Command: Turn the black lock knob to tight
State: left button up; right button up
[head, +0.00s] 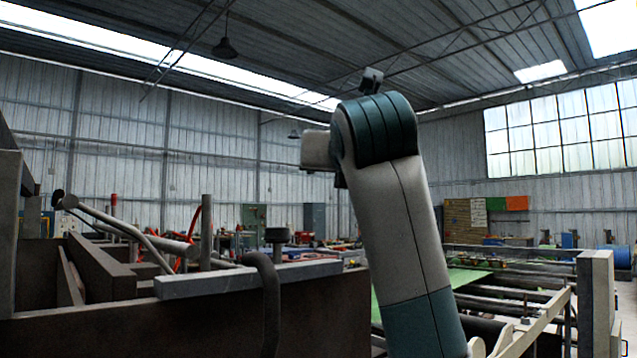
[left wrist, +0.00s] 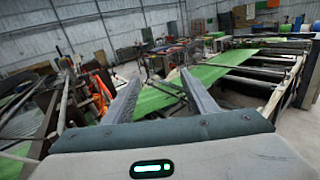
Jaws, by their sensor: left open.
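A short dark round knob (head: 277,235) stands on a stem above the grey bar (head: 245,279) in the head view. I cannot tell for certain that it is the lock knob, and no tight mark or pointer can be read. My left gripper (left wrist: 159,78) is open in the left wrist view, with its two fingers apart and nothing seen held between them. Small machine parts beyond the fingertips are too blurred to tell the knob among them. A white and teal arm link of mine stands upright in the head view. No gripper fingers show there.
A dark machine frame (head: 190,325) fills the lower left of the head view. A bent lever with a black end (head: 57,198), a grey post (head: 206,232) and a dark curved hose (head: 268,300) rise around it. A green sheet (left wrist: 222,60) runs over rollers at the right.

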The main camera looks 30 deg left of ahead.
pick_arm(q)
jog(key=shift+d+r, duration=0.1)
jog(key=shift+d, duration=0.05)
pick_arm(e)
jog(key=shift+r, duration=0.1)
pick_arm(q)
jog(key=s+d+f+n+g+y+b, duration=0.2)
jog(key=s+f+n+g+y, duration=0.1)
jog(key=f+n+g+y, duration=0.1)
jog(key=s+d+f+n+g+y+b, duration=0.1)
jog(key=s+f+n+g+y+b, duration=0.1)
jog(key=f+n+g, duration=0.4)
jog(key=shift+s+d+f+n+g+y+b, duration=0.3)
jog(key=shift+s+g+y, duration=0.35)
jog(key=shift+y, duration=0.35)
pick_arm(e)
notch_tip(320, 180, up, 11)
jog(key=a, duration=0.1)
jog(key=shift+s+r+t, duration=0.15)
jog(key=shift+t, duration=0.25)
